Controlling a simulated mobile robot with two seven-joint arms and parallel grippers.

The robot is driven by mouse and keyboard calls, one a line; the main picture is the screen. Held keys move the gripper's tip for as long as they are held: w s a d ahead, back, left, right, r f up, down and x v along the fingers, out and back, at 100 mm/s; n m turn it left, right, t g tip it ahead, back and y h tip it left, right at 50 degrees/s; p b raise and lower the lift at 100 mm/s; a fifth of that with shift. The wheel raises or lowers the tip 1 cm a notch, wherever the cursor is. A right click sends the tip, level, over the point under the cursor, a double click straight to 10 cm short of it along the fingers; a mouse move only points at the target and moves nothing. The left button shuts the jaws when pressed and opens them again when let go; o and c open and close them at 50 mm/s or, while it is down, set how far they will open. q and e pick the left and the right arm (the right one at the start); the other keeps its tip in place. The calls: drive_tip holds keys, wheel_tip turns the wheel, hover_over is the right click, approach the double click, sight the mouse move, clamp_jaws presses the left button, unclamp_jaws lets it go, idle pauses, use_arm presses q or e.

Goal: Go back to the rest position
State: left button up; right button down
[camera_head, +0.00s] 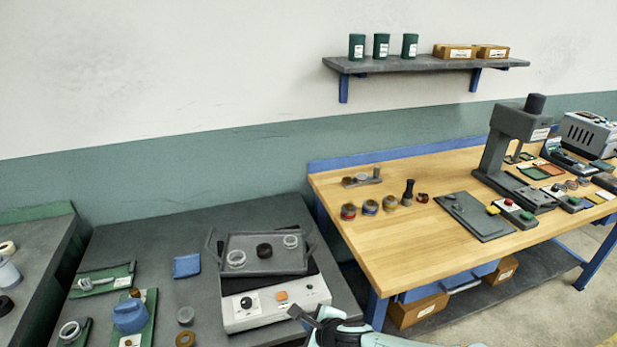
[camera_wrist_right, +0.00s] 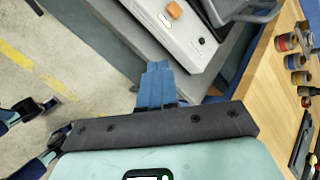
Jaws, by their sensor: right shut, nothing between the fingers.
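My right gripper (camera_head: 300,316) is at the bottom edge of the head view, just in front of the white-fronted machine (camera_head: 262,312) on the dark table. In the right wrist view its blue fingers (camera_wrist_right: 157,78) are together with nothing between them. The machine's panel (camera_wrist_right: 178,28) with an orange button lies beyond the fingertips in that view. A dark tray (camera_head: 262,262) with two clear rings and a black ring sits on top of the machine.
A wooden workbench (camera_head: 400,245) stands to the right, holding a press (camera_head: 505,150), a dark mat (camera_head: 475,217) and several small coils. Green trays and a blue part (camera_head: 130,315) lie left on the dark table. Open floor (camera_wrist_right: 45,95) shows left in the wrist view.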

drive_tip(key=s+d+f+n+g+h, duration=0.1)
drive_tip(key=s+d+f+n, duration=0.2)
drive_tip(key=f, duration=0.6)
drive_tip(key=s+d+f+n+g+h, duration=0.15)
drive_tip(key=d+f, duration=0.25)
drive_tip(key=f, duration=0.5)
drive_tip(key=s+d+f+n+g, duration=0.45)
drive_tip(key=s+f+n, duration=0.25)
drive_tip(key=s+f, duration=0.55)
drive_tip(key=s+f+n+g+y, duration=0.1)
drive_tip(key=s+f+n, duration=0.3)
drive_tip(key=s, duration=0.9)
drive_tip(key=shift+f+n+g+y, duration=0.2)
drive_tip(key=shift+n+g+y, duration=0.2)
drive_tip(key=shift+n, duration=0.25)
